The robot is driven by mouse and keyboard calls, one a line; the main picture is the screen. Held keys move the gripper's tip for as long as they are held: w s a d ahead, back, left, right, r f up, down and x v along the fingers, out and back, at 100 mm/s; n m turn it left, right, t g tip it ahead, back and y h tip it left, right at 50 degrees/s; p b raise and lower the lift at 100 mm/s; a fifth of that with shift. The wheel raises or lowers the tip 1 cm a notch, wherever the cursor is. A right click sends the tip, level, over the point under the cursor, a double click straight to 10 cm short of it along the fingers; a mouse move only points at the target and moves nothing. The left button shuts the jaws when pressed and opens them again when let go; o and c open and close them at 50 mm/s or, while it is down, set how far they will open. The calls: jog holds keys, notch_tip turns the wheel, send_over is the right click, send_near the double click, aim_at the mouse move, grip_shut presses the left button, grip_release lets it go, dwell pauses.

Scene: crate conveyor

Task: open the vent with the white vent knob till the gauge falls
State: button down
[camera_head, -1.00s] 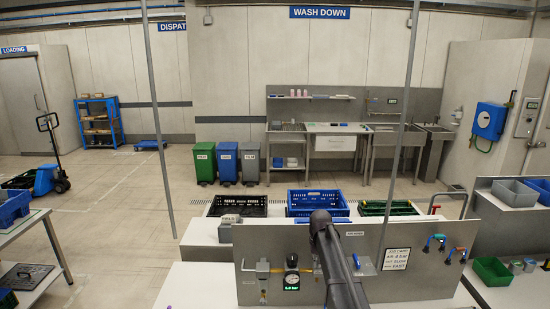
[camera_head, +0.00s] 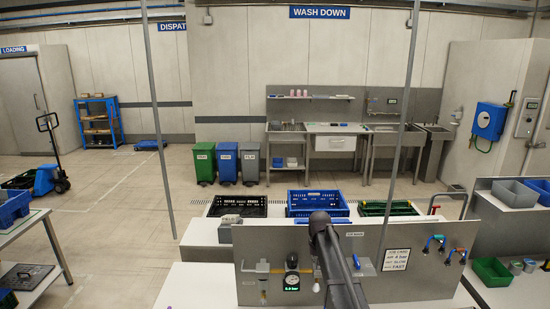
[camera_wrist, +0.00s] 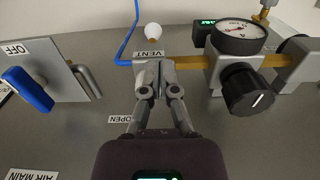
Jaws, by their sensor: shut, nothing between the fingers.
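The white vent knob (camera_wrist: 153,31) is a small round bulb in the wrist view, just above the VENT label (camera_wrist: 148,54). My gripper (camera_wrist: 158,66) is shut and empty. In the picture its fingertips lie just below the knob, by the label, with a small gap between tips and knob. I cannot tell the depth between them. The round gauge (camera_wrist: 238,34) with a white face is to the right. My arm hides my fingers in the head view.
A black knob (camera_wrist: 248,90) sits below the gauge, close to the right of my fingers. A blue lever (camera_wrist: 28,88) by an OFF label is at the left. A brass pipe (camera_wrist: 190,62) runs behind the fingers. Crates (camera_head: 317,203) stand behind the grey panel (camera_head: 430,285).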

notch_tip(320, 180, up, 6)
jog(key=p, duration=0.5)
jog(key=shift+f, duration=0.15)
jog(key=d, duration=0.1)
jog(key=d+r+p, duration=0.1)
jog(key=shift+w+d, duration=0.1)
jog(key=shift+d, duration=0.2)
jog(key=shift+f, duration=0.2)
notch_tip(320, 180, down, 7)
jog(key=b, duration=0.6)
jog(key=shift+r+b, duration=0.2)
jog(key=shift+b, duration=0.15)
jog(key=shift+w+a, duration=0.15)
jog(key=shift+w, duration=0.15)
dwell(1.3)
